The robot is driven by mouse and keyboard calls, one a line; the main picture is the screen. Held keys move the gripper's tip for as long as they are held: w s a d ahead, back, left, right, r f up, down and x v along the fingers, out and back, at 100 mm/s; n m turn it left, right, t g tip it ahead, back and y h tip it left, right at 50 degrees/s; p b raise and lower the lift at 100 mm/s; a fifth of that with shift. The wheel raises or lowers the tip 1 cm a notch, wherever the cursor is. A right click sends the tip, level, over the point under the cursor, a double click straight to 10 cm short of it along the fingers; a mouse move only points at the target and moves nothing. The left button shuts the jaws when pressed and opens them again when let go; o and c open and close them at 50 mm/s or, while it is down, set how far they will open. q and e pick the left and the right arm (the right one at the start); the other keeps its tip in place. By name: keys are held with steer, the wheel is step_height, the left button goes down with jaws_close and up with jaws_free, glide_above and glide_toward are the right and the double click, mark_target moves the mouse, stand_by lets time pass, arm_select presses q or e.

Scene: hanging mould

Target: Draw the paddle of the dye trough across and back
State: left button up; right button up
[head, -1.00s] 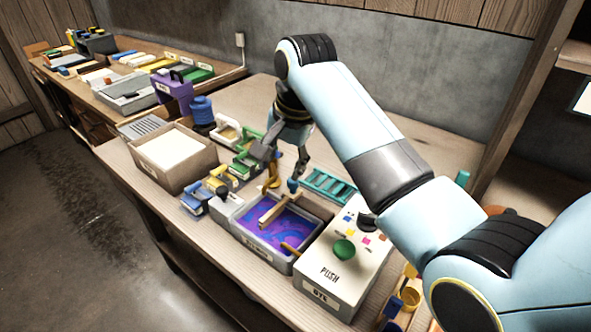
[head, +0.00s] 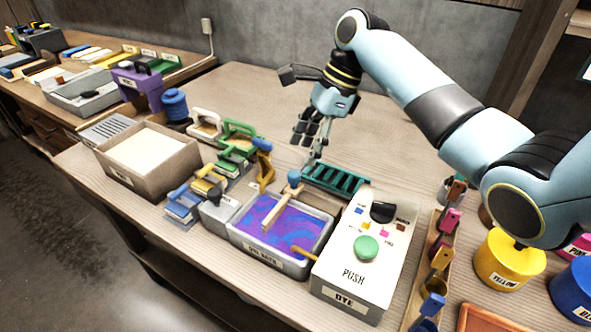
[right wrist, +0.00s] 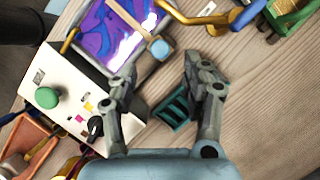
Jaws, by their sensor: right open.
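The dye trough (head: 316,254) is a grey tray of swirled purple and blue liquid on the bench; it also shows in the right wrist view (right wrist: 92,66). A wooden paddle (head: 277,207) with a blue knob (head: 294,177) lies across it, the knob at the far rim. In the right wrist view the knob (right wrist: 160,48) is ahead of the fingers. My right gripper (head: 312,153) is open and empty, above the bench behind the knob and not touching it. It also shows in the right wrist view (right wrist: 157,84). My left gripper is not in view.
A white dye box (head: 380,285) with a green button stands right of the trough. A green slatted rack (head: 338,181) lies behind it. Handled blocks and a box of white material (head: 150,150) stand left. Yellow (head: 508,262) and blue pots are at right.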

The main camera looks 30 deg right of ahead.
mark_target(295, 174)
steer(key=x, duration=0.6)
steer(key=shift+a+f, duration=0.15)
steer(key=shift+f, duration=0.15)
steer(key=shift+c, duration=0.4)
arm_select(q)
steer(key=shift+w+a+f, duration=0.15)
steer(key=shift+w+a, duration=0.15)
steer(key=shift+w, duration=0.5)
arm_select(e)
jaws_close()
